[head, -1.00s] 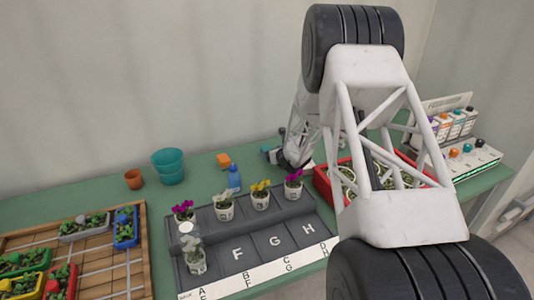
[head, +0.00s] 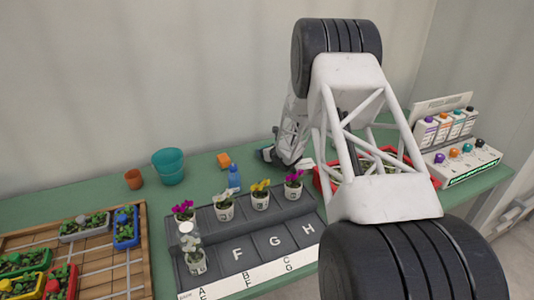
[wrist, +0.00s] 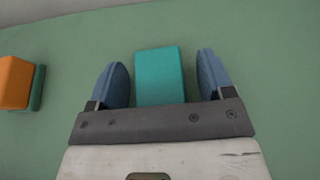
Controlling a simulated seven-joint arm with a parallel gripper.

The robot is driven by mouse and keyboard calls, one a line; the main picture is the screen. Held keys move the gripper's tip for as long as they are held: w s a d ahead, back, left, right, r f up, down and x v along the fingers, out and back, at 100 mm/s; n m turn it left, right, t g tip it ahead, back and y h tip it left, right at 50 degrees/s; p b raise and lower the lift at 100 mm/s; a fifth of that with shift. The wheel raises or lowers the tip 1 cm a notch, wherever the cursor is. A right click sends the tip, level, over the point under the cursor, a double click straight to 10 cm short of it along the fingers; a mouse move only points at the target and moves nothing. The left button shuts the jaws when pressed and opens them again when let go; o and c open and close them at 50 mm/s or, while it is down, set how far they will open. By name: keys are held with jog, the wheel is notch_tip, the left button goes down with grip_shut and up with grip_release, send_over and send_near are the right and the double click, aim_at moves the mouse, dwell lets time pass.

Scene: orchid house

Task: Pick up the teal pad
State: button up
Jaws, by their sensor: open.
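The teal pad (wrist: 159,70) is a block on the green bench in the wrist view. It lies between the two blue fingers of my gripper (wrist: 162,66), with a gap on each side. My gripper is open and holds nothing. The near end of the pad is hidden behind the gripper's dark front bar. In the head view my gripper (head: 266,156) is low at the back of the bench, and I cannot make out the pad there.
An orange block (wrist: 15,82) with a green side lies left of my gripper; an orange block (head: 224,160) also shows in the head view.

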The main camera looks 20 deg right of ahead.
dwell(0.3)
jog(key=c, duration=1)
jog(key=shift+r, duration=5)
